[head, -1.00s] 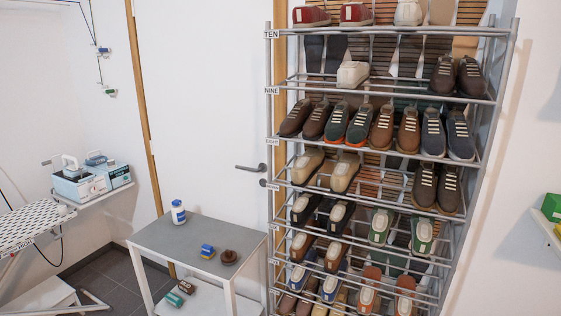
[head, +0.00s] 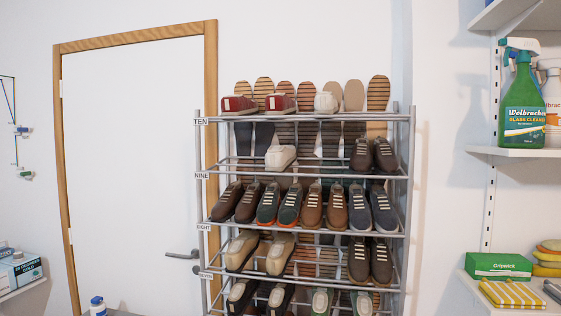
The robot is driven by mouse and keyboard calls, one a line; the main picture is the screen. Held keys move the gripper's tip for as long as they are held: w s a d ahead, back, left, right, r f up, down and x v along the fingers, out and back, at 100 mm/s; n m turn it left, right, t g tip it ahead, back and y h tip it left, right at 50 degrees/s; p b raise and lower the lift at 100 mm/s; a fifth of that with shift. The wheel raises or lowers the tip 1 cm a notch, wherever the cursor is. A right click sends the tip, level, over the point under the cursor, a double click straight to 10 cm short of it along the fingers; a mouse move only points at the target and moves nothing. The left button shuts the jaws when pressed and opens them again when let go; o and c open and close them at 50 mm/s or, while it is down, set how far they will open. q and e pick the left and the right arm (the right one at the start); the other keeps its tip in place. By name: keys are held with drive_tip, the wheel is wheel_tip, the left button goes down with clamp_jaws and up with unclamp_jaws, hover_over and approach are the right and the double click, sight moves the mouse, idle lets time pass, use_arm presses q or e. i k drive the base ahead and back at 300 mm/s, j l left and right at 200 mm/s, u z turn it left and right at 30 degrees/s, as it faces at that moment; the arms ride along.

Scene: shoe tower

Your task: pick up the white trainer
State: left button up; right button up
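One white trainer (head: 280,157) sits on the rack level labelled NINE, left of a pair of dark brown shoes (head: 373,155). Another whitish shoe (head: 327,103) sits on the top level labelled TEN, right of a red pair (head: 259,104). Both whitish shoes show toe first, and their rear parts are hard to see. Neither of my grippers is in view.
The metal shoe rack (head: 300,117) stands against the wall, with several pairs on the levels below. A door (head: 140,150) is on the left. Shelves on the right hold a green spray bottle (head: 524,100) and a green box (head: 498,266).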

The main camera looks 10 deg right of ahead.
sight(278, 159)
drive_tip(key=i+j+z, duration=0.1)
drive_tip(key=i, duration=0.35)
drive_tip(key=i+j+z, duration=0.1)
drive_tip(key=i, duration=0.35)
drive_tip(key=i+j+z, duration=0.1)
drive_tip(key=i+j, duration=0.2)
drive_tip(key=i, duration=0.15)
